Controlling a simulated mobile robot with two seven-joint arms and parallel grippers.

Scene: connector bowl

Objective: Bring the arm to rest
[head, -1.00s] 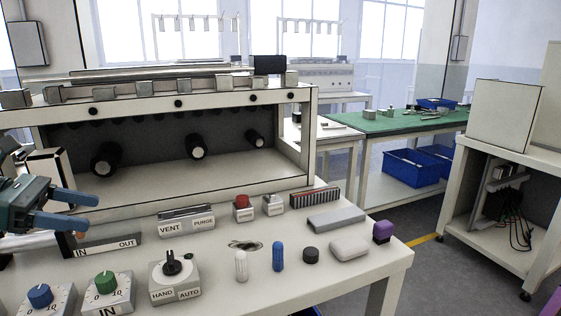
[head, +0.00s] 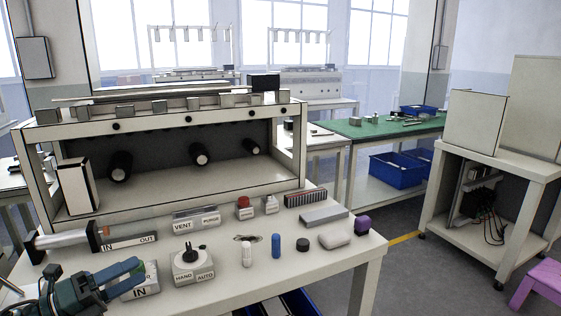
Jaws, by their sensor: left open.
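My left gripper (head: 134,277) is in the lower left of the head view, over the front left of the white workbench (head: 215,290). Its blue fingers are apart and nothing shows between them. My right gripper is not in view.
A white and a blue cylinder, a black cap (head: 303,244) and a purple block (head: 362,224) stand right on the bench. A shelf unit (head: 180,180) backs it. A purple stool (head: 542,282) is at far right. Grey floor lies between.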

